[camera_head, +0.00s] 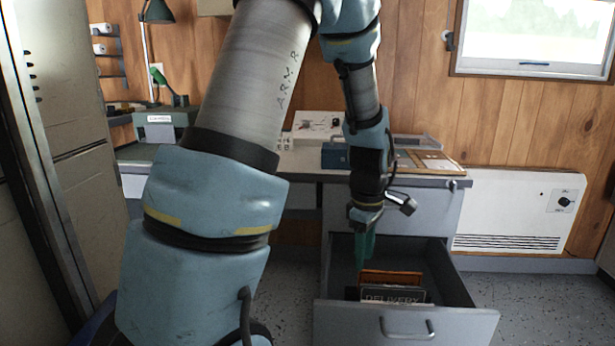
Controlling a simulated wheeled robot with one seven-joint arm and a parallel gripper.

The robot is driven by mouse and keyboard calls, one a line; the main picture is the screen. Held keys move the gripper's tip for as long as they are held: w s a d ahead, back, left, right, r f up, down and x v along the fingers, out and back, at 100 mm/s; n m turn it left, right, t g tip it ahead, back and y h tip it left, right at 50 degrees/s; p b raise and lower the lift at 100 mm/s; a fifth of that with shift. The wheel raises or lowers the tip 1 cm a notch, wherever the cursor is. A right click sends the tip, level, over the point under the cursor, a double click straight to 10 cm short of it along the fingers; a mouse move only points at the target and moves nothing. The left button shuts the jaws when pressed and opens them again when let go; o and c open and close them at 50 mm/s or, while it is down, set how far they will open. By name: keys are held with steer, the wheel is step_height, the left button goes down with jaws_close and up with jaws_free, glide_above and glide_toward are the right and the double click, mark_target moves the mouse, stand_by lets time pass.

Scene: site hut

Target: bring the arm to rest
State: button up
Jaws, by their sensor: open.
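My arm reaches down from the top of the view, over the desk (455,181). My gripper (362,258) points down into the open drawer (345,322) at the right end of the desk. Its green fingers are above or just behind an orange-brown item (391,278) in the drawer. A dark item marked "DELIVERY" (392,295) stands in front of that. My gripper is open, and I see nothing held in it. Whether the fingertips touch anything in the drawer cannot be told.
A blue box (336,155) and papers (425,160) lie on the desk. A tall grey cabinet (80,150) is close on the left. A white heater (510,215) is on the right wall. Floor right of the drawer is clear.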

steer(key=s+a+r+m+t, duration=0.1)
steer(key=s+a+r+m, duration=0.15)
steer(key=a+m, duration=0.5)
steer(key=s+a+r+m, duration=0.2)
steer(key=s+a+m, duration=0.15)
steer(key=a, duration=0.75)
step_height(320, 180, up, 24)
steer(key=p, duration=2.4)
steer(key=shift+a+m, duration=0.25)
steer(key=shift+m, duration=0.15)
